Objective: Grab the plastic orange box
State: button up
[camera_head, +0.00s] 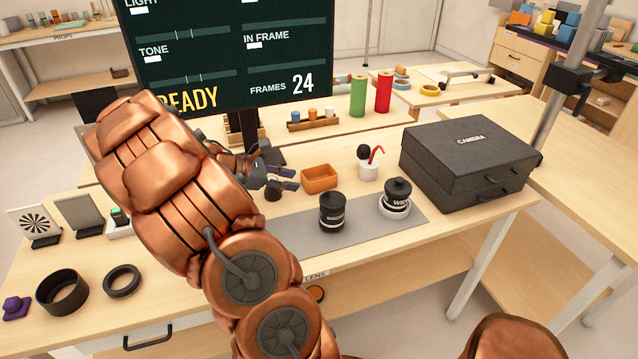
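The small orange box (320,179) is an open-topped tray standing on the wooden table, at the back edge of the grey mat. My gripper (290,180) is just left of the box, partly hidden behind my copper-coloured arm. Its dark fingers point right, toward the box, with a small gap between them, and they look open and empty. A narrow strip of table shows between the fingertips and the box.
Two black lenses (332,212) (397,193) stand on the grey mat (365,236). A white cup (368,171) with brushes is right of the box. A black camera case (468,165) stands farther right. A dark monitor (230,55) rises behind.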

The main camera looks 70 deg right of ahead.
aim_at(324, 179)
jog(key=d+f+n, duration=0.1)
jog(key=d, duration=0.1)
jog(key=d+f+n, duration=0.1)
jog(key=d+f, duration=0.1)
jog(key=d, duration=0.1)
jog(key=d+f+n+h, duration=0.1)
jog(key=d+f, duration=0.1)
jog(key=shift+d+g+b, duration=0.15)
jog(key=shift+g+b, duration=0.15)
jog(key=shift+g, duration=0.1)
jog(key=shift+p+x, duration=0.45)
jog(key=shift+x, duration=1.55)
jog(key=shift+p+x, duration=0.4)
jog(key=shift+x, duration=1.6)
jog(key=shift+c, duration=0.2)
jog(key=shift+r, duration=0.1)
grip_shut()
